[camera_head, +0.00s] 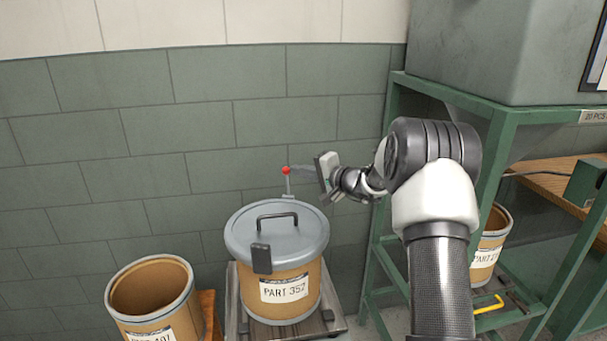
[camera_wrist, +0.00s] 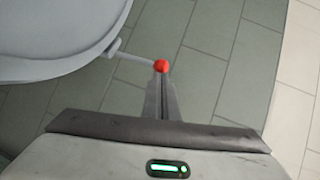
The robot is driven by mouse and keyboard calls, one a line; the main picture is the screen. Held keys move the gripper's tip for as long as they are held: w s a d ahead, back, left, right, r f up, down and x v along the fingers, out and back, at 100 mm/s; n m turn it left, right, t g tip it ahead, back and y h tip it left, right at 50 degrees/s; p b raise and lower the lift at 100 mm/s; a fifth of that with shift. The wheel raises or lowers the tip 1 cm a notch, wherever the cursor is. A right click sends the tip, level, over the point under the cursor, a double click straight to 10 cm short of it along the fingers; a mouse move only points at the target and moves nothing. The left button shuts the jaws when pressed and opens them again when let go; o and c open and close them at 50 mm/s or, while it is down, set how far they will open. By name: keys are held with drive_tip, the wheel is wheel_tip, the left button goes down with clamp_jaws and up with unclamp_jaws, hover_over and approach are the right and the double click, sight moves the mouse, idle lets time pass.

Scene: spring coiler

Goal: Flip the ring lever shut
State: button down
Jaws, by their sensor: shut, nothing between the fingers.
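The ring lever is a thin grey rod with a red ball knob (camera_head: 286,170). It stands up at the back edge of the lidded drum (camera_head: 262,308). In the wrist view the red knob (camera_wrist: 162,66) ends a rod that runs left to the lid's rim (camera_wrist: 100,60). My gripper (camera_head: 297,168) is shut and empty, just right of the knob. In the wrist view my fingertips (camera_wrist: 162,84) lie at the knob's lower side; I cannot tell whether they touch it. The grey lid (camera_head: 245,228) sits on the drum with its black bar handle.
A dark plate (camera_head: 261,259) hangs at the lid's front edge. The drum stands on a wooden pallet (camera_head: 232,300). An open drum (camera_head: 150,290) is at the lower left. A green frame (camera_head: 390,150) stands at right, and a tiled wall (camera_head: 180,140) is behind.

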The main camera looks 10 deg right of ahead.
drive_tip(key=w+a+n+g+h+p, duration=0.1)
drive_tip(key=a+n+g+h+p, duration=0.1)
drive_tip(key=p, duration=0.6)
drive_tip(key=w+a+f+n+g+h+p, duration=0.1)
drive_tip(key=w+a+n+g+h+p, duration=0.1)
drive_tip(key=a+h+p, duration=0.3)
drive_tip(key=a+g+p, duration=0.1)
drive_tip(key=a+p, duration=0.1)
drive_tip(key=p, duration=0.1)
drive_tip(key=shift+w+a+f, duration=0.15)
drive_tip(key=shift+w+f, duration=0.1)
drive_tip(key=shift+f, duration=0.1)
drive_tip(key=shift+s+d+f+b, duration=0.15)
drive_tip(key=shift+d+b, duration=0.2)
drive_tip(key=shift+b, duration=0.1)
drive_tip(key=shift+s+d+f+b, duration=0.1)
drive_tip(key=shift+d+f+b, duration=0.05)
drive_tip(key=shift+d+b, duration=0.25)
drive_tip(key=shift+r, duration=0.1)
